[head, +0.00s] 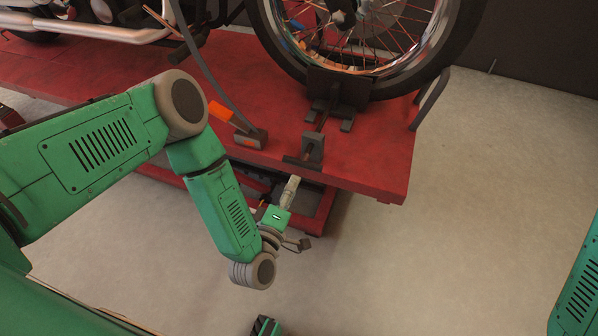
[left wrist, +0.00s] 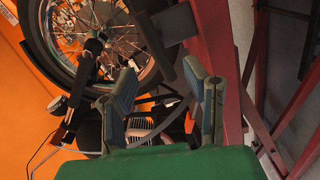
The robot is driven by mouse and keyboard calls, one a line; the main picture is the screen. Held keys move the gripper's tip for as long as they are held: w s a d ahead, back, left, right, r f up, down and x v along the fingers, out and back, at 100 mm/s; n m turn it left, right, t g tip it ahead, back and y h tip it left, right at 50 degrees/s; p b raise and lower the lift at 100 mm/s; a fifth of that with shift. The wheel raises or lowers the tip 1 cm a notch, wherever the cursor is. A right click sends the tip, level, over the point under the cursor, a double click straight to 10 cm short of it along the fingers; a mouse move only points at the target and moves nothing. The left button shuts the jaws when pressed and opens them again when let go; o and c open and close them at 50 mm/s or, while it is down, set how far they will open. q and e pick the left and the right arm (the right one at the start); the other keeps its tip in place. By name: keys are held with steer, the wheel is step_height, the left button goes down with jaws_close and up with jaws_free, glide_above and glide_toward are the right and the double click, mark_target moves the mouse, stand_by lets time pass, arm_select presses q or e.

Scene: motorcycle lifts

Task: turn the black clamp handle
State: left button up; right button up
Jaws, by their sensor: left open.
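The black clamp (head: 340,88) holds the front wheel on the red lift. Its screw runs to a dark block at the platform's front edge, with a black bar that looks like the clamp handle (head: 300,163) at its foot. My left gripper (head: 292,183) is just below and in front of this bar, pointing up toward it. In the left wrist view, the two fingers (left wrist: 163,80) are spread apart. A dark block (left wrist: 168,24) shows beyond them near the red edge. I cannot tell whether the fingers touch the handle.
The motorcycle's front wheel (head: 360,35) stands on the red lift platform (head: 375,150). A black post (head: 430,98) stands at the right corner. The grey floor (head: 470,230) to the right is clear.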

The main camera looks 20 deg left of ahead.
arm_select(q)
steer(key=shift+s, duration=1.25)
steer(key=s+f+m+g+h+p, duration=0.2)
steer(key=s+m+g+h+p, duration=0.15)
steer(key=s+m+g, duration=0.55)
steer(key=s+a+r+m+g+y+p, duration=0.2)
steer(key=s+a+r+m+g+y, duration=0.2)
steer(key=s+a, duration=0.7)
steer(key=s+m+g, duration=0.2)
steer(key=s+g, duration=0.2)
steer(key=shift+a+r+m, duration=0.25)
steer(key=shift+m, duration=0.15)
steer(key=shift+w, duration=0.1)
